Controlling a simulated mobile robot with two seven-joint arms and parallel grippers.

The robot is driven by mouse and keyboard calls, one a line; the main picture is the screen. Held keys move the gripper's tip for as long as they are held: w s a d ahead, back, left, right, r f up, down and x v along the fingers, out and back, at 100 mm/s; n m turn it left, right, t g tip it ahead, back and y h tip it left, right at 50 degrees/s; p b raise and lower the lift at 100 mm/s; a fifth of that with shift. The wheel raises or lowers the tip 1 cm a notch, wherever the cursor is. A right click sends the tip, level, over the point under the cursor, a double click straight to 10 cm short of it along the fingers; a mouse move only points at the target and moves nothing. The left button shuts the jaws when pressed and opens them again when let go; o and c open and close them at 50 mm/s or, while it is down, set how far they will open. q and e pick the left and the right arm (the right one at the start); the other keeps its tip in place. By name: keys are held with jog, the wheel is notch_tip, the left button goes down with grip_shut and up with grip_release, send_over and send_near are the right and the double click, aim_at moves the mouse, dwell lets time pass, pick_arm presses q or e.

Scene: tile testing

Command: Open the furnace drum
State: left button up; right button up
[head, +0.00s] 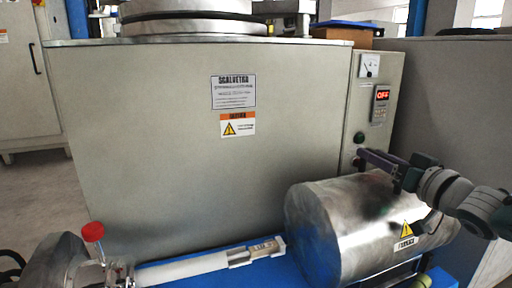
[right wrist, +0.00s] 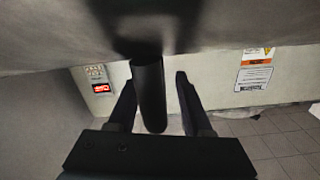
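The furnace drum (head: 345,228) is a shiny metal cylinder lying on its side at the lower right of the head view, with a yellow warning label on it. It looks closed. My right gripper (head: 380,165) is at the drum's upper right side. In the right wrist view, a dark round handle (right wrist: 150,95) stands out from the drum's surface (right wrist: 225,25). My right gripper's fingers (right wrist: 155,82) are open on both sides of this handle, with gaps visible. The handle is not clear in the head view. My left gripper is not in view.
A large grey cabinet (head: 150,130) stands behind the drum, with a control panel (head: 372,100) showing a red display. A white tube (head: 185,268) runs left from the drum over a blue base (head: 275,272). A red knob (head: 92,231) stands at its left end.

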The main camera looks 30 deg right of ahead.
jog(key=shift+s+r+p, duration=0.1)
jog(key=shift+s+p, duration=0.15)
jog(key=shift+p, duration=0.05)
jog(key=p, duration=0.5)
send_over(406, 211)
jog(key=shift+s+a, duration=0.1)
jog(key=shift+s, duration=0.3)
